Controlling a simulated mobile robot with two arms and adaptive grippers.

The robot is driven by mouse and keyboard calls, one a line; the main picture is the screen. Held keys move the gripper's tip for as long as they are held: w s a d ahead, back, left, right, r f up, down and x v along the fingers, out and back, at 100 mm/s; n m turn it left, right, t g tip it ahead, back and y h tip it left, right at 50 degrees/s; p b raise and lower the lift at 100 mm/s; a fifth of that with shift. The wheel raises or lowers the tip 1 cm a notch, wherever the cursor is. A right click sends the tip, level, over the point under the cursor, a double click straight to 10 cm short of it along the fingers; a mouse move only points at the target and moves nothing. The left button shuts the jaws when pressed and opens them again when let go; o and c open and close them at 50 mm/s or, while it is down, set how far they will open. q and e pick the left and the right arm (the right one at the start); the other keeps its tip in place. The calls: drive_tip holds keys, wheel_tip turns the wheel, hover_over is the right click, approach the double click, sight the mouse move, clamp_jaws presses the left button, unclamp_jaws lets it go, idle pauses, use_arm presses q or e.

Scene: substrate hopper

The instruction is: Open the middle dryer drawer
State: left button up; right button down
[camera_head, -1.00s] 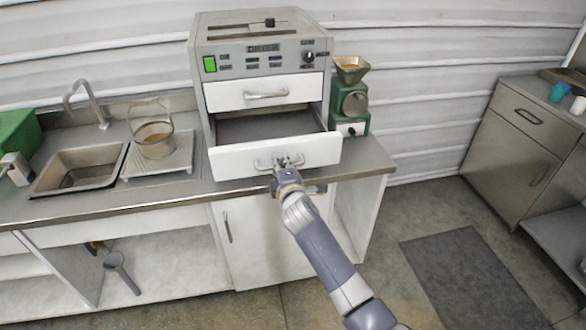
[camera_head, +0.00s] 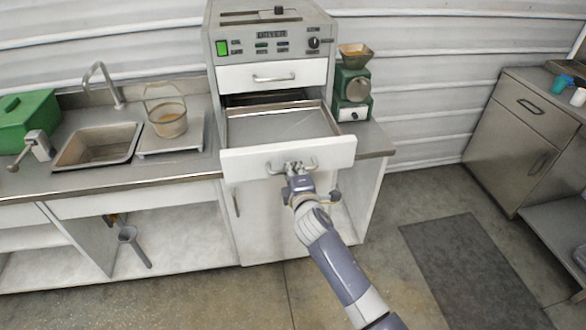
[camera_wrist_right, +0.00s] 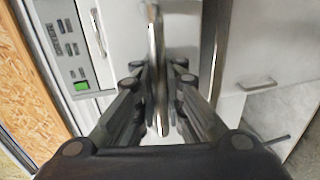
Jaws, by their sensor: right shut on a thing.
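The grey dryer (camera_head: 222,70) stands on the counter, with a green screen on its control panel. Its upper white drawer (camera_head: 245,79) is shut. The drawer below it (camera_head: 240,164) is pulled well out, and its shallow metal interior (camera_head: 275,125) shows from above. Whatever lies under this open drawer on the dryer is hidden by its front. My right gripper (camera_head: 293,168) is shut on the handle (camera_head: 312,165) of the open drawer. In the right wrist view the metal handle (camera_wrist_right: 156,45) runs between the fingers. My left gripper is out of view.
A green and gold grinder (camera_head: 355,88) stands right of the dryer. A sink (camera_head: 98,145) and a basket (camera_head: 167,120) on a tray are to the left. The floor (camera_head: 430,270) in front is clear apart from a dark mat (camera_head: 470,265).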

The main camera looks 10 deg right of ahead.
drive_tip(key=c, duration=1.7)
unclamp_jaws()
drive_tip(key=shift+r, duration=0.1)
drive_tip(key=shift+s, duration=0.1)
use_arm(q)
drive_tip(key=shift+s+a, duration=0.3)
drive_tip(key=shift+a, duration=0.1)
use_arm(e)
drive_tip(key=s, duration=0.4)
drive_tip(key=s+r, duration=0.1)
drive_tip(key=s, duration=0.2)
drive_tip(key=s+r, duration=0.1)
drive_tip(key=s, duration=0.3)
drive_tip(key=shift+s+d+r, duration=0.15)
drive_tip(key=shift+s+d, duration=0.1)
drive_tip(key=shift+s, duration=0.1)
